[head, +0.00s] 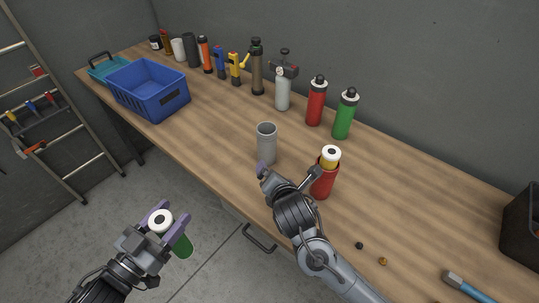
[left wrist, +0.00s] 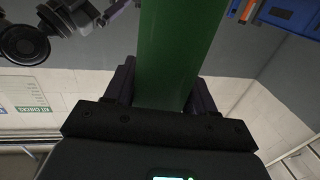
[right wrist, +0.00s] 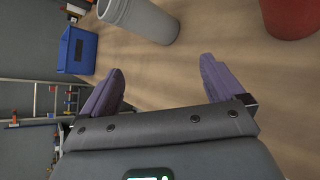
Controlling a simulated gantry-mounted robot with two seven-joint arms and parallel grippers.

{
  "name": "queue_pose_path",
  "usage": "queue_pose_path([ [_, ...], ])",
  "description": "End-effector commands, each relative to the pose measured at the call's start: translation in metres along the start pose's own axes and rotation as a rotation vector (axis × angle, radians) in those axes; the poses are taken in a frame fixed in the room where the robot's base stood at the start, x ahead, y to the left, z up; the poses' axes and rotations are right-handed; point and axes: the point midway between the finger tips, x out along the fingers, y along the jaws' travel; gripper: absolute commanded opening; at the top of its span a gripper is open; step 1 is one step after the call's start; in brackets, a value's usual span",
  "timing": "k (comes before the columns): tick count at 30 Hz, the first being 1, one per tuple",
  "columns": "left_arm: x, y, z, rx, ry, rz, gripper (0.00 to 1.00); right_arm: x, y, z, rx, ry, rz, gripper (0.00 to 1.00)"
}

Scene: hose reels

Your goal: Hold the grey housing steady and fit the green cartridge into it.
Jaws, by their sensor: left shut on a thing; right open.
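The grey housing (head: 266,146) is an upright, open-topped cylinder on the bench near its front edge. It also shows in the right wrist view (right wrist: 140,17). My right gripper (right wrist: 162,72) is open and empty, close in front of the housing; its fingers are apart from it in the right wrist view. The green cartridge (head: 182,245) has a white top with a dark centre. My left gripper (head: 160,217) is shut on it below the top and holds it over the floor, in front of the bench. The green body also fills the middle of the left wrist view (left wrist: 180,50).
A red cylinder (head: 321,184) with a yellow, white-topped piece in it stands right of the housing. Red (head: 316,102) and green (head: 344,116) bottles stand behind. A blue crate (head: 150,90) is at the left end. Bench surface left of the housing is clear.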

Motion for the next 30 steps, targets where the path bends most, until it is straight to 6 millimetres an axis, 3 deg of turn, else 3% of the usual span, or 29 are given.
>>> queue_pose_path([
  [1,0.0,0.0,0.012,0.0,0.001,0.0,0.04,0.011,0.008,0.006,-0.114,-0.04,0.017,0.96],
  [6,0.0,0.0,0.026,0.0,0.001,0.0,0.04,0.026,0.033,0.03,-0.439,-0.147,0.037,0.96],
  [12,0.0,0.0,0.035,0.001,0.001,0.0,0.04,0.034,0.05,0.049,-0.661,-0.229,0.029,0.96],
  [22,0.012,-0.007,0.032,0.001,0.015,0.006,0.04,0.035,0.056,0.056,-0.737,-0.258,0.023,0.96],
  [26,0.032,-0.016,0.023,0.003,0.037,0.02,0.04,0.035,0.056,0.056,-0.736,-0.257,0.023,0.96],
  [30,0.064,-0.028,0.006,0.001,0.069,0.049,0.04,0.035,0.056,0.055,-0.735,-0.256,0.023,0.96],
])
